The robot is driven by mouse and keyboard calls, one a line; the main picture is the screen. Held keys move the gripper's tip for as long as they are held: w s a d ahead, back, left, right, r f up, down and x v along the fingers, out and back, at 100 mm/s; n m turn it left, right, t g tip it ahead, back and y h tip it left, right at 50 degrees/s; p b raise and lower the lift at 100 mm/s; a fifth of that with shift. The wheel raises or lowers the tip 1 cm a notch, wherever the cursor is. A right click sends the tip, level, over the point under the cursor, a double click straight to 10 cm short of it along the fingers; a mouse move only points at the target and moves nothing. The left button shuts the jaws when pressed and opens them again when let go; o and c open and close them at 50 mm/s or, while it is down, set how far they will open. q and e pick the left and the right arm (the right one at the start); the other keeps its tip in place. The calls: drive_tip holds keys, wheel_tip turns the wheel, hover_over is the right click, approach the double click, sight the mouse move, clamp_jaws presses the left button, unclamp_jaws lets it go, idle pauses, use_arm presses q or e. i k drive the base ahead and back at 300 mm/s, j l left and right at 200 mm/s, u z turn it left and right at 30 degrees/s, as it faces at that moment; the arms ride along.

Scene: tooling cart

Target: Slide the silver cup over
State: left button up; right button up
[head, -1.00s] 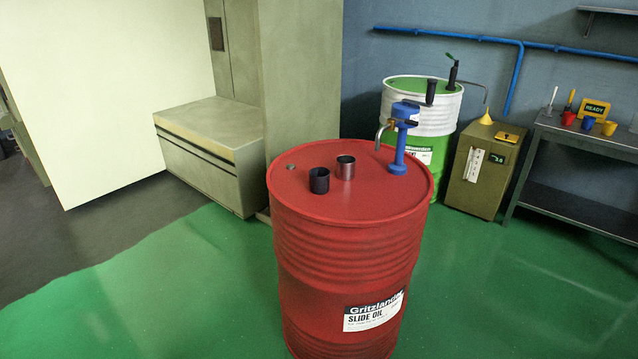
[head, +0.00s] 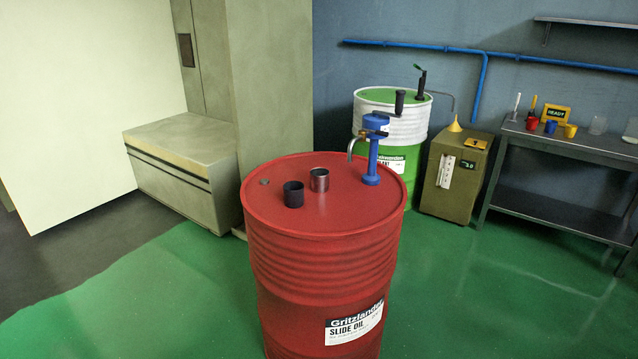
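The silver cup (head: 319,180) stands upright on the top of the red drum (head: 340,212). A black cup (head: 293,194) stands just in front and to the left of it, close by. A blue hand pump (head: 373,155) with a spout and a black handle rises from the drum top to the right of the silver cup. Neither of my grippers shows in the head view.
A white and green drum (head: 405,120) stands behind. An olive box with a yellow funnel (head: 452,178) is beside it. A dark bench (head: 560,150) with small cups and a yellow READY sign is at right. Green floor is clear at front right.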

sight(320, 180)
drive_tip(key=i+j+z, duration=0.1)
drive_tip(key=i+j, duration=0.15)
drive_tip(key=i+j+z, duration=0.15)
drive_tip(key=j, duration=0.3)
drive_tip(key=i+j+z, duration=0.1)
drive_tip(key=i+j, duration=0.15)
drive_tip(key=j, duration=0.1)
